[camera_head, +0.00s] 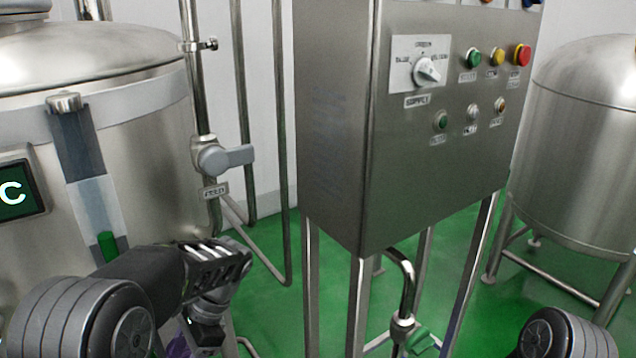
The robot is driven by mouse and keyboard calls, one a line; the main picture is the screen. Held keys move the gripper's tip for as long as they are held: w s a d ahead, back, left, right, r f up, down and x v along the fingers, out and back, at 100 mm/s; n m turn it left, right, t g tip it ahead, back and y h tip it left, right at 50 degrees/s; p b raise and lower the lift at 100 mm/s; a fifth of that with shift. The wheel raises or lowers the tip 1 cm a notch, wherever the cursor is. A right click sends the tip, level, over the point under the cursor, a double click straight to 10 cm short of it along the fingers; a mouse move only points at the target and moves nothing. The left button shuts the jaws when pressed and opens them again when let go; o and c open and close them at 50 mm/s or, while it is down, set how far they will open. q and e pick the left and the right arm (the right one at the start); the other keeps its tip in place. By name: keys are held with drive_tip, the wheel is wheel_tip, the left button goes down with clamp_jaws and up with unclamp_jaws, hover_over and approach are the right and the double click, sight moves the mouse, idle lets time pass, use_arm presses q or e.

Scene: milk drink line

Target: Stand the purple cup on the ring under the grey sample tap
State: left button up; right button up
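My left gripper (208,318) is low at the left, in front of the steel tank, pointing down. Its fingertips are hard to make out, so I cannot tell whether it is open or shut. A small purple patch (179,346), perhaps part of the purple cup, shows beside it at the bottom edge. Most of it is hidden by my arm or cut off, and I cannot tell whether the gripper holds it. My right gripper is out of view; only part of my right arm shows at lower right.
A grey-handled valve (224,158) with a small tag sits on a pipe beside the left tank (140,120). A steel control cabinet (330,120) on legs stands in the middle. Another tank (585,130) stands right.

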use_arm(q)
drive_tip(key=w+d+f, duration=0.3)
drive_tip(key=d, duration=0.5)
drive_tip(key=shift+w+d+f, duration=0.2)
drive_tip(key=shift+d+f, duration=0.1)
idle(0.6)
